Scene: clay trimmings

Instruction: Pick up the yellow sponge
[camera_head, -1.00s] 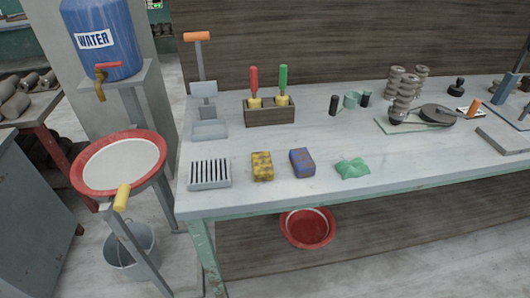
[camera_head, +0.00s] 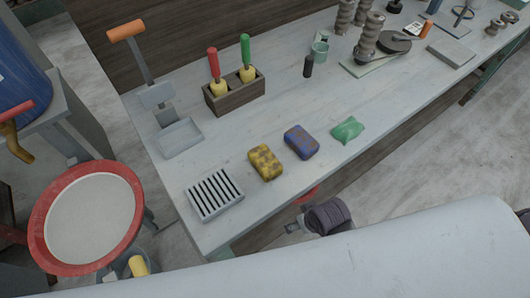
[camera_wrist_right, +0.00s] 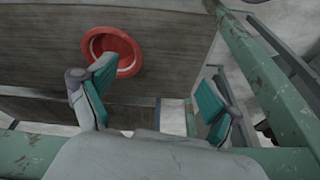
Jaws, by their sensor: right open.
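The yellow sponge (camera_head: 265,162), mottled with dark patches, lies on the grey workbench (camera_head: 225,140) near its front edge. It sits between a slotted grey rack and a blue sponge, touching neither. My right gripper (camera_wrist_right: 157,100) shows in the right wrist view with its two teal-padded fingers spread apart and nothing between them. In that view it is by the bench's green frame, and the sponge is not visible there. In the head view, part of my right arm (camera_head: 400,255) lies in front of the bench edge, apart from the sponge. My left gripper is not in view.
The slotted rack (camera_head: 214,194) is left of the sponge; the blue sponge (camera_head: 301,142) and green cloth (camera_head: 347,130) are right. A wooden tool holder (camera_head: 234,91) stands behind. A red bowl (camera_wrist_right: 112,54) is below the bench. A red-rimmed basin (camera_head: 45,245) stands left.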

